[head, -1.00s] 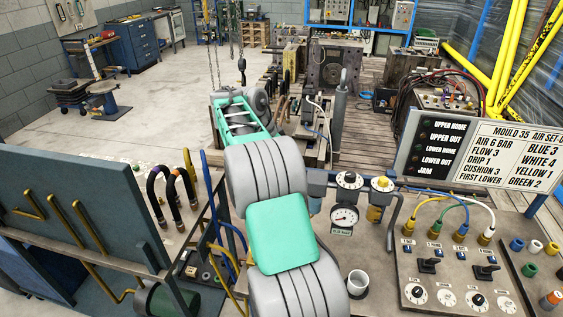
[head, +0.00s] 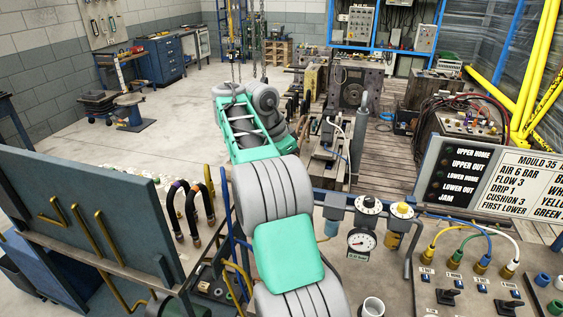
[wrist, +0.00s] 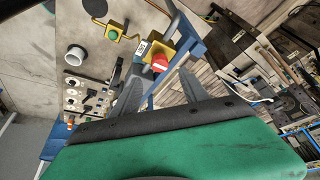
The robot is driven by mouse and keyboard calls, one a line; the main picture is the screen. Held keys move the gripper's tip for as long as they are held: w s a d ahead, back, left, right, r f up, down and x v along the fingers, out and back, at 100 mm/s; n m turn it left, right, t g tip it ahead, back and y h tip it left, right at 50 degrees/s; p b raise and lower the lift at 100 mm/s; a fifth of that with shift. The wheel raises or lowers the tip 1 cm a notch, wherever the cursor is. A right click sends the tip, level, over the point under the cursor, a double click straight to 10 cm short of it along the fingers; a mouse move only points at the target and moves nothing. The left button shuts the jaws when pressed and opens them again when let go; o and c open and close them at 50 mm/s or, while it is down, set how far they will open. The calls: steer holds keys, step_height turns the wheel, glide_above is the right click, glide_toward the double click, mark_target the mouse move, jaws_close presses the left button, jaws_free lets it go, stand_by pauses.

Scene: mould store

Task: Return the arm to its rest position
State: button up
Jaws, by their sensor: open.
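My green and grey arm rises from the bottom centre of the head view, over the bench, and its far links point away towards the mould area. My gripper (wrist: 158,80) shows in the wrist view with its two grey fingers spread apart and nothing between them. In the head view I cannot make out the gripper's fingers. Beyond the fingers in the wrist view are a yellow box with a red button (wrist: 160,62) and a blue frame post; I see no contact with them.
The bench carries a pressure gauge (head: 361,241), a white cup (head: 372,307) and a switch panel with coloured hoses (head: 470,285). A sign board (head: 480,165) stands at right. A blue-grey panel with brass pipes (head: 85,215) stands at left. Open concrete floor (head: 130,155) lies behind.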

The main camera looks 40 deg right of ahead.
steer(key=s+a+r+n+t+b, duration=0.1)
steer(key=s+a+n+t, duration=0.1)
steer(key=a+n, duration=0.4)
steer(key=s+a+r+n+t+b, duration=0.1)
steer(key=s+a+n+b, duration=0.2)
steer(key=a, duration=0.5)
steer(key=s+a+f+n+t+y, duration=0.1)
steer(key=s+a+f+n+y, duration=0.1)
steer(key=s+a+f+n, duration=0.3)
steer(key=s+a+f+n+t+y, duration=0.1)
steer(key=s+a+f+n, duration=0.4)
steer(key=a, duration=0.7)
steer(key=shift+s+a+f+n+y, duration=0.3)
steer(key=shift+s+f+y, duration=0.35)
steer(key=shift+s, duration=0.35)
steer(key=shift+r, duration=0.1)
